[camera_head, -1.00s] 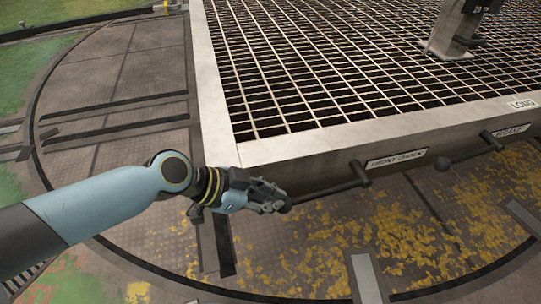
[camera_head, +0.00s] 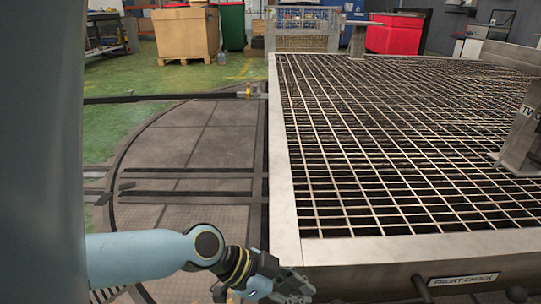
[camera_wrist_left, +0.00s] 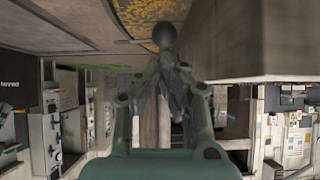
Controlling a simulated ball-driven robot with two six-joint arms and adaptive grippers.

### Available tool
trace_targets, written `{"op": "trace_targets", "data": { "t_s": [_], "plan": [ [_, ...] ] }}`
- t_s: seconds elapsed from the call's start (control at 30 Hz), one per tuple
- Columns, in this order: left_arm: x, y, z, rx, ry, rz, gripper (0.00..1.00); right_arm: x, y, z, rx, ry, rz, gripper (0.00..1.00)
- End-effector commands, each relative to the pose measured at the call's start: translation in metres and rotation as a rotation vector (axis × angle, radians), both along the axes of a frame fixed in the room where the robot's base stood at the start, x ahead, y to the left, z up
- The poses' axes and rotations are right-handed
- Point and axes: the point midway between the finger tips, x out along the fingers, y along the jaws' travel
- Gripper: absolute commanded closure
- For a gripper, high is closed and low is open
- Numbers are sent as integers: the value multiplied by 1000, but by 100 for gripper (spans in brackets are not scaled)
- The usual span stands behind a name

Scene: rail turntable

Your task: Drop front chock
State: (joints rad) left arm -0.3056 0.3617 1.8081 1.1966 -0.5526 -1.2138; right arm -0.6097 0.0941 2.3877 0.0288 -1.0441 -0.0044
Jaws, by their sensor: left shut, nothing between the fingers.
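The platform frame has a plate marked FRONT CHOCK (camera_head: 464,280) on its near side face. The dark lever (camera_head: 421,289) beside this plate shows only in part and runs off the bottom edge of the head view. My left gripper (camera_head: 298,288) is shut and empty, low by the platform's near left corner, left of the lever. In the left wrist view a dark round knob (camera_wrist_left: 164,35) stands just beyond the closed left fingertips (camera_wrist_left: 165,62); contact cannot be told. My right gripper is out of view.
The pale metal frame (camera_head: 284,190) borders the wide grating close to my left arm. A post (camera_head: 522,140) stands on the grating at right. Another dark knob (camera_head: 516,294) is low at right. The floor plates (camera_head: 200,150) left of the frame are mostly clear.

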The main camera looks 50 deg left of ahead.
Motion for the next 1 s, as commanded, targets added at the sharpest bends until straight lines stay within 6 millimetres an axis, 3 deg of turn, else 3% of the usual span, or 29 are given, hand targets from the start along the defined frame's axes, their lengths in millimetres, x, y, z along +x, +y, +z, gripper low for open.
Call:
{"op": "trace_targets", "data": {
  "t_s": [0.1,0.3,1.0],
  "plan": [
    [-20,14,0,2,4,-2,100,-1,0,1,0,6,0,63],
    [-36,26,1,0,2,0,100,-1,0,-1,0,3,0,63],
    [-39,29,2,-1,0,1,100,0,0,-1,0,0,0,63]
  ]
}}
